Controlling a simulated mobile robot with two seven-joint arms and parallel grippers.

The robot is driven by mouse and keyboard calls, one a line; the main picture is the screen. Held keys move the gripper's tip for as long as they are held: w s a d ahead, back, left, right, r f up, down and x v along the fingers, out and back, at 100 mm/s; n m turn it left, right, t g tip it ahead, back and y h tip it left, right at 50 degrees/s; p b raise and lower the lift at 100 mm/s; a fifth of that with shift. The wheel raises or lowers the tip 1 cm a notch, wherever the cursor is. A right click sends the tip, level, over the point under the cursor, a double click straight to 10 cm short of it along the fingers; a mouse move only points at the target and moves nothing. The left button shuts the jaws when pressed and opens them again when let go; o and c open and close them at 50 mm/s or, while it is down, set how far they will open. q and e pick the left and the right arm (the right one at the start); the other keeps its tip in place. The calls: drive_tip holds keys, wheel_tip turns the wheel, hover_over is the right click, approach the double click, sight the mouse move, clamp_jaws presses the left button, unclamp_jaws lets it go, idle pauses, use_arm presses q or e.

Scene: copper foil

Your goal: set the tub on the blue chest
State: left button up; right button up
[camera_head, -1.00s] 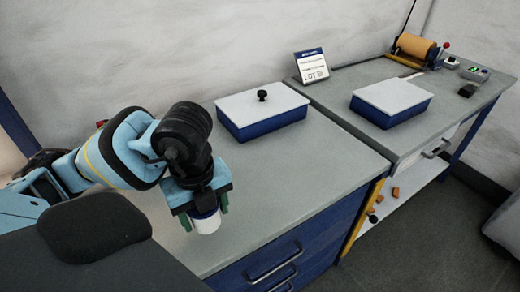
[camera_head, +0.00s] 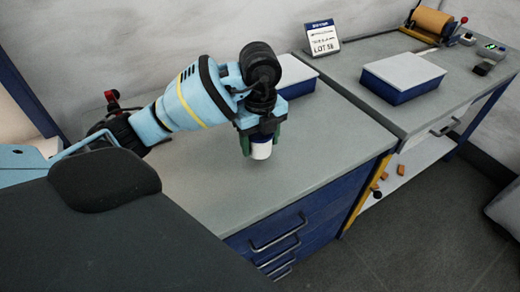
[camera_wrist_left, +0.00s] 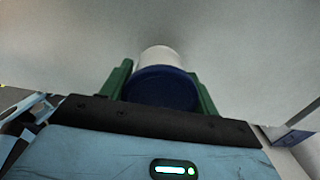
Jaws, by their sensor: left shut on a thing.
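My left gripper (camera_head: 261,143) is shut on a small white tub (camera_head: 262,152) with a blue lid, held upright between green fingers. The wrist view shows the tub (camera_wrist_left: 160,55) and its dark blue lid (camera_wrist_left: 163,88) between the fingers. The tub is over the grey top (camera_head: 330,150) of the near blue drawer chest (camera_head: 320,215); I cannot tell whether it touches. A blue box with a pale lid (camera_head: 300,82) stands behind the gripper, partly hidden by it. My right gripper is not in view.
A second blue box with a pale lid (camera_head: 405,75) stands on the right bench. A lot sign (camera_head: 322,38) stands at the back, and a copper roll (camera_head: 432,22) farther right. The grey top is clear to the right and in front of the tub.

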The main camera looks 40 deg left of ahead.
sight(260, 151)
use_arm(q)
drive_tip(key=shift+f, duration=1.75)
drive_tip(key=shift+f, duration=0.2)
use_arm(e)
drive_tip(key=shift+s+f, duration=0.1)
use_arm(q)
drive_tip(key=o, duration=1)
drive_tip(key=shift+c, duration=0.2)
drive_tip(key=shift+r, duration=0.2)
wheel_tip(260, 151, up, 11)
drive_tip(key=shift+r+p, duration=0.1)
drive_tip(key=shift+p, duration=0.9)
drive_tip(key=shift+r, duration=0.4)
drive_tip(key=shift+s, duration=0.1)
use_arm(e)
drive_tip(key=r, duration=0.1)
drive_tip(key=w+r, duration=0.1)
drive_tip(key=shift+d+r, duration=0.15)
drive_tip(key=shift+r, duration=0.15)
